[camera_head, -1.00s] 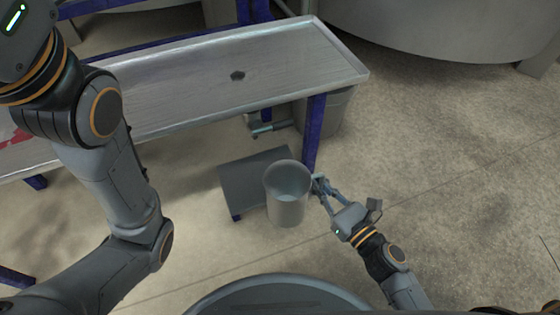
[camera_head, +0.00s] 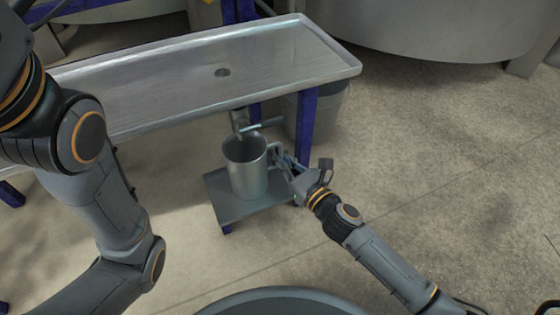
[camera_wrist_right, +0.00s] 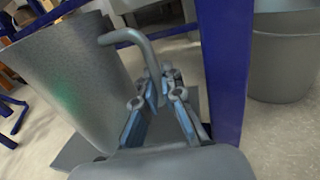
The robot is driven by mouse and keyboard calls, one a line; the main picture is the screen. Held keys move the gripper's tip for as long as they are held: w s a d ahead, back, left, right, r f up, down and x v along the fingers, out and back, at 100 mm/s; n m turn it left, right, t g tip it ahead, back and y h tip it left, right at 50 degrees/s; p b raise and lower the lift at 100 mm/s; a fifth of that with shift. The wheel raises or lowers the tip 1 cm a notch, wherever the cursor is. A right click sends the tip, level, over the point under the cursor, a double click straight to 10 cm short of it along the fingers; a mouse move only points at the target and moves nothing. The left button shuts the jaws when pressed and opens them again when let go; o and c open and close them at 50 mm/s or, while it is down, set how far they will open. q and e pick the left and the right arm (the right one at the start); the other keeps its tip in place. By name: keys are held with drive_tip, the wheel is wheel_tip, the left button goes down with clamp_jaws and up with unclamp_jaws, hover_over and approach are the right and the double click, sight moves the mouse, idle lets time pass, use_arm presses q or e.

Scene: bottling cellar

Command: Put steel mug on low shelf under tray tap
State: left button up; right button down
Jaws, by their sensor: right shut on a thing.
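The steel mug (camera_head: 248,178) is upright over the low shelf (camera_head: 226,208), just in front of the tray tap (camera_head: 243,122). Whether its base touches the shelf I cannot tell. My right gripper (camera_head: 278,158) is shut on the mug's handle from the right. In the right wrist view the gripper (camera_wrist_right: 158,105) is around the handle (camera_wrist_right: 146,50), with the mug body (camera_wrist_right: 72,80) on the left. The tap hangs under the tray (camera_head: 190,80), and its outlet is close behind the mug's rim. My left gripper is out of view.
A blue table leg (camera_head: 306,125) stands just right of the tap, close to my right gripper; it also shows in the right wrist view (camera_wrist_right: 222,65). A grey bin (camera_head: 331,110) stands behind that leg. The floor to the right is open.

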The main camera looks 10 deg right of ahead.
drive_tip(key=shift+r, duration=0.1)
drive_tip(key=c, duration=1.5)
unclamp_jaws()
drive_tip(key=shift+v, duration=6)
